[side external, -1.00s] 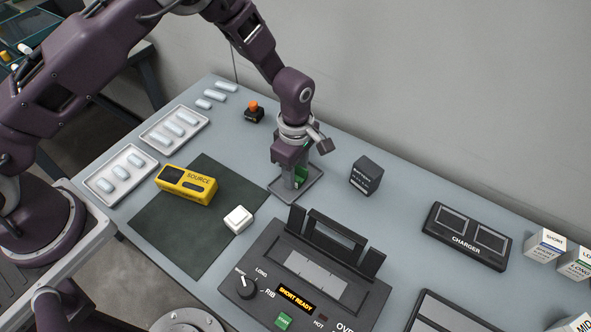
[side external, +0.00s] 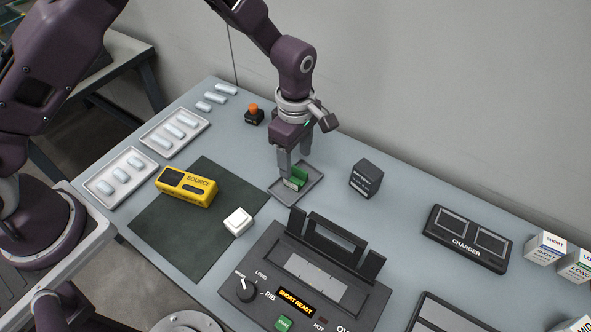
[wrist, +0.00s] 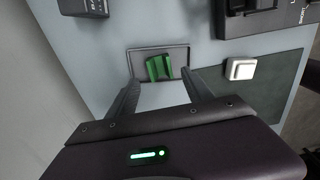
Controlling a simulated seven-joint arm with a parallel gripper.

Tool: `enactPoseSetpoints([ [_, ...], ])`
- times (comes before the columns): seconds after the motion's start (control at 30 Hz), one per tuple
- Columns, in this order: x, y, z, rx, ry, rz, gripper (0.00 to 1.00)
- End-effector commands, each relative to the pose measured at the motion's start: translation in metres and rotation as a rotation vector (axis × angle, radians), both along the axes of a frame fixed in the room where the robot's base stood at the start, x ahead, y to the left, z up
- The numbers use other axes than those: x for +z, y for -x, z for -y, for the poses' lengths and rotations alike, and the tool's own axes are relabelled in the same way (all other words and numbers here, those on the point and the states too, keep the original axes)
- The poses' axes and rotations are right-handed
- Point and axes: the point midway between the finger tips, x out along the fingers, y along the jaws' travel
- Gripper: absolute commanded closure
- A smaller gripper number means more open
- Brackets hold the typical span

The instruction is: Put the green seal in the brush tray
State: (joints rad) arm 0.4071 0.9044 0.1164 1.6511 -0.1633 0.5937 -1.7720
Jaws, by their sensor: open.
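The green seal (side external: 296,177) lies in the small grey brush tray (side external: 315,187), in the middle of the table. It also shows in the wrist view (wrist: 159,68), inside the rim of the tray (wrist: 136,52). It looks slightly tilted. My gripper (side external: 294,162) is open and empty just above the seal and tray. In the wrist view, my two fingers (wrist: 158,82) stand apart on either side of the seal, with a clear gap between them.
A dark box (side external: 366,179) stands right of the tray. A white button block (side external: 238,221) and yellow source unit (side external: 187,186) sit on the dark mat (side external: 170,235). The splicer (side external: 310,270) is in front, the charger (side external: 467,238) at right.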

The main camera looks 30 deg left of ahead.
Motion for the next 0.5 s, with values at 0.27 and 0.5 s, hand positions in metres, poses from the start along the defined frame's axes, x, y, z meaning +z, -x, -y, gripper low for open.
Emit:
enactPoseSetpoints([
  [0.27, 0.054, 0.000, 0.000, -0.002, 0.000, 0.002, 0.41],
  [0.5, 0.058, 0.000, 0.000, -0.001, -0.001, -0.001, 0.41],
])
